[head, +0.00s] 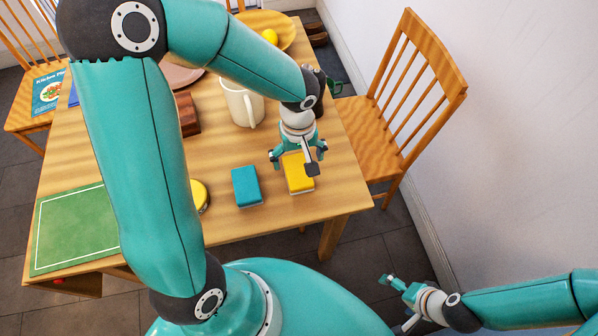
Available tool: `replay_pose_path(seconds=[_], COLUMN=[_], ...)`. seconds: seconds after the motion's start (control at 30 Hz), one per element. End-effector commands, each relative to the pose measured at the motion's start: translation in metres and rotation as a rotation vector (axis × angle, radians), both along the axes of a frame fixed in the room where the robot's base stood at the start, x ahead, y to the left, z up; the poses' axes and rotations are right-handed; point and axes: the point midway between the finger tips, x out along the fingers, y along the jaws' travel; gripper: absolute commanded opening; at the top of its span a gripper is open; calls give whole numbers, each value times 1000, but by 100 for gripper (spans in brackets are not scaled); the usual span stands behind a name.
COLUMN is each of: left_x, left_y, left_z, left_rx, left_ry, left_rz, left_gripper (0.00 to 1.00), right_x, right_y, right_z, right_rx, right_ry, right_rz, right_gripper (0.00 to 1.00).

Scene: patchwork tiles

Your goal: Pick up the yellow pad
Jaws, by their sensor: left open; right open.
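The yellow pad (297,184) is a small block with a pale lower layer, lying on the wooden table (225,222) near its front right corner. My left gripper (294,171) is open above the pad, its fingers spread and pointing down over it. One finger hides part of the pad, and I cannot tell whether it touches. My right gripper (390,284) is open and empty, low beyond the table's front right corner.
A teal pad (246,187) lies just left of the yellow one. A white mug (241,104) stands behind. A green mat (75,230) covers the front left. A yellow round item (201,196) is partly hidden by my arm. A chair (385,130) stands right.

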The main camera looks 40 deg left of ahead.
Motion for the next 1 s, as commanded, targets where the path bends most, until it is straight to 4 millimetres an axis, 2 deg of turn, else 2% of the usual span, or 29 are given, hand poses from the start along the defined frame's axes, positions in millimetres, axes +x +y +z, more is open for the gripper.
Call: replay_pose_path(seconds=[0.07,0.33,0.6,0.9,1.0], left_x=[0,0,2,3,3], left_y=[0,0,2,2,2], left_z=[-10,-27,-64,-68,-68], left_rx=[0,-1,-1,-1,-1], left_ry=[3,3,2,-1,-1], left_rz=[-2,-2,-3,-3,-3], left_gripper=[94,94,94,94,77], right_x=[0,0,0,0,0], right_y=[0,0,0,0,0], right_z=[-1,2,2,2,2], right_rx=[0,0,0,0,0], right_ry=[0,0,0,0,0], right_rz=[0,0,0,0,0], right_gripper=[100,100,100,100,100])
